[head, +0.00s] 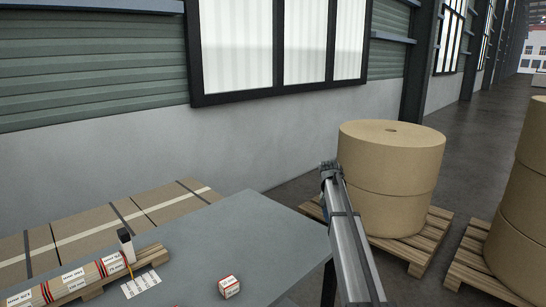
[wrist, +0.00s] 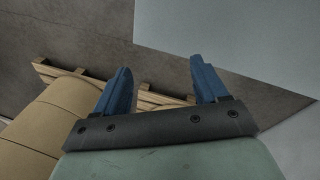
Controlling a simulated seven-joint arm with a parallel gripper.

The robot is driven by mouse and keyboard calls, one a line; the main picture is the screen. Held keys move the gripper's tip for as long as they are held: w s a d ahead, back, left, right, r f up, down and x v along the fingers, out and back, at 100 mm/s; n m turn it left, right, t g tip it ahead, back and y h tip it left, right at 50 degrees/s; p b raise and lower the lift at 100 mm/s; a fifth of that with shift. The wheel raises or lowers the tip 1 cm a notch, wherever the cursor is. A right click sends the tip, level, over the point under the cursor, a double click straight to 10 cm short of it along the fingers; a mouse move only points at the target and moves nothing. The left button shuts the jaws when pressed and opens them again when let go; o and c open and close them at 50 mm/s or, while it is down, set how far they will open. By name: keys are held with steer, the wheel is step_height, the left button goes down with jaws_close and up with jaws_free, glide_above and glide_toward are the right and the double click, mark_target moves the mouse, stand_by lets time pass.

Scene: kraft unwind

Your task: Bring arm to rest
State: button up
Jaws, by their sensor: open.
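My arm (head: 347,225) reaches up from the lower right of the head view, beyond the right edge of the grey table and in front of a brown paper roll. My gripper's blue fingers stand wide apart in the wrist view, with an empty gap between them (wrist: 160,75). The gripper is open and holds nothing. In the head view its fingers cannot be made out clearly at the arm's far end.
Stacked paper rolls (head: 388,175) stand on a pallet (head: 420,250) to the right. Flat cartons (head: 75,230) lie by the wall.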

steer(key=s+d+f+n, duration=0.1)
steer(key=s+d+f, duration=0.25)
steer(key=d, duration=0.35)
steer(key=s+d+f, duration=0.2)
steer(key=d+f, duration=0.2)
steer(key=d, duration=0.4)
steer(key=s+a+f+n+g, duration=0.1)
steer(key=s+a+f, duration=0.2)
steer(key=s+f, duration=0.4)
steer(key=s+a+f+g+y, duration=0.1)
steer(key=s+a+f, duration=0.25)
steer(key=f, duration=0.65)
steer(key=s+a+f+n+g, duration=0.1)
steer(key=s+a+f, duration=0.2)
steer(key=s+f, duration=0.45)
steer(key=s+a+f+g, duration=0.1)
steer(key=s+a+f, duration=0.3)
steer(key=s+f, duration=0.45)
steer(key=s+a+f+g, duration=0.1)
steer(key=s+a+f, duration=0.4)
steer(key=s, duration=0.7)
steer(key=s+a+f+g, duration=0.1)
steer(key=s+a+f, duration=0.1)
steer(key=s, duration=1)
steer(key=s+a+f+n+y, duration=0.1)
steer(key=s+a+f, duration=0.1)
steer(key=s, duration=1)
steer(key=shift+s+f+g+y, duration=0.3)
steer(key=shift+f+g, duration=0.1)
steer(key=shift+f, duration=0.3)
